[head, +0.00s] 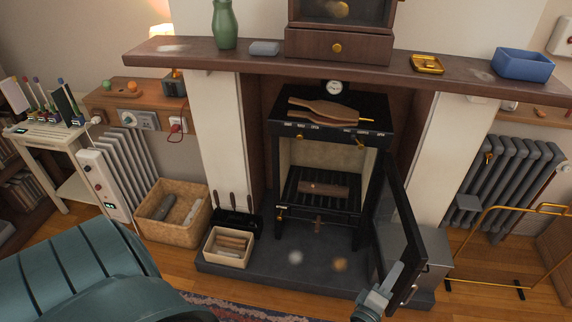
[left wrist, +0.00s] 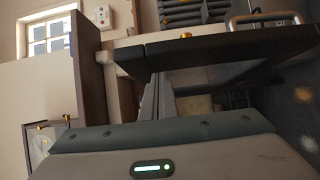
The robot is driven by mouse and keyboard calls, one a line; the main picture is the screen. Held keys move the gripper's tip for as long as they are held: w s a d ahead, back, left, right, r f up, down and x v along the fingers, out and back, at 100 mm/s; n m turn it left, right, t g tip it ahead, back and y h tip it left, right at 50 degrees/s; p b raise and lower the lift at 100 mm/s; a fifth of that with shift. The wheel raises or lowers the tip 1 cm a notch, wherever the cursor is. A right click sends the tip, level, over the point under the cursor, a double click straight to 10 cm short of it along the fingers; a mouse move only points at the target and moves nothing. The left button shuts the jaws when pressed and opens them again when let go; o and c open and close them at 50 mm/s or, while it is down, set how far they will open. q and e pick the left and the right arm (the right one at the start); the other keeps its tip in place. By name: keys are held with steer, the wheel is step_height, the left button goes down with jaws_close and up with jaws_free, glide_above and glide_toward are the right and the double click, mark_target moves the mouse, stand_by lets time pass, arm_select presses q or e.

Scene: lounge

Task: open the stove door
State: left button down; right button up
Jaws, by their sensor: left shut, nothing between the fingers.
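The black stove (head: 318,213) stands in the fireplace, with a log (head: 323,190) on the grate inside. Its glazed door (head: 408,235) is swung wide open to the right, hinged at the stove's right side. My left gripper (head: 393,274) is shut and empty, low in front of the door's inner face near its free edge. Whether it touches the door I cannot tell. My right gripper is not in view.
A teal armchair (head: 85,275) fills the lower left. A grey metal box (head: 432,262) sits behind the door. A brass fire screen (head: 505,210) stands at the right.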

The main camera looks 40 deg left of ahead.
arm_select(q)
steer(key=shift+w+d, duration=0.15)
steer(key=shift+d, duration=0.05)
stand_by(0.4)
